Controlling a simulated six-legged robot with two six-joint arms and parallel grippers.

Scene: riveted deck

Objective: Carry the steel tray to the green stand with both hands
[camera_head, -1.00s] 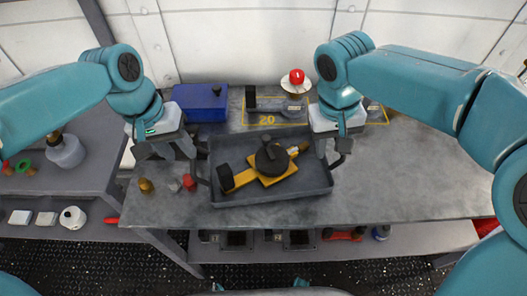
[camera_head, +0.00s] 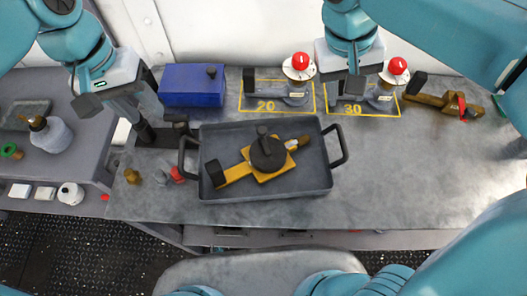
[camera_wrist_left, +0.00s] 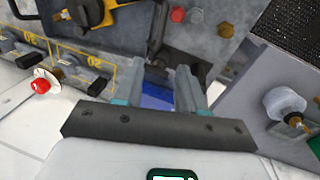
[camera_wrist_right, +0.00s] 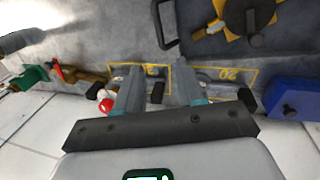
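The grey steel tray (camera_head: 215,135) lies flat on the bench, with a dark handle at its left end (camera_head: 188,155) and another at its right end (camera_head: 337,146). On it rests a yellow part with a dark round knob (camera_head: 268,155). My left gripper (camera_head: 163,135) is open and empty, just left of and behind the left handle, apart from it; its parted fingers show in the left wrist view (camera_wrist_left: 158,85). My right gripper (camera_head: 356,88) is open and empty, above and behind the right handle; its fingers are apart in the right wrist view (camera_wrist_right: 158,80). I cannot make out a green stand.
A blue box (camera_head: 192,86) stands behind the tray. Red-topped fixtures (camera_head: 298,68) stand in yellow outlines marked 20 and 30. Small red and brass knobs (camera_head: 177,175) sit left of the tray. The bench right of the tray is clear.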

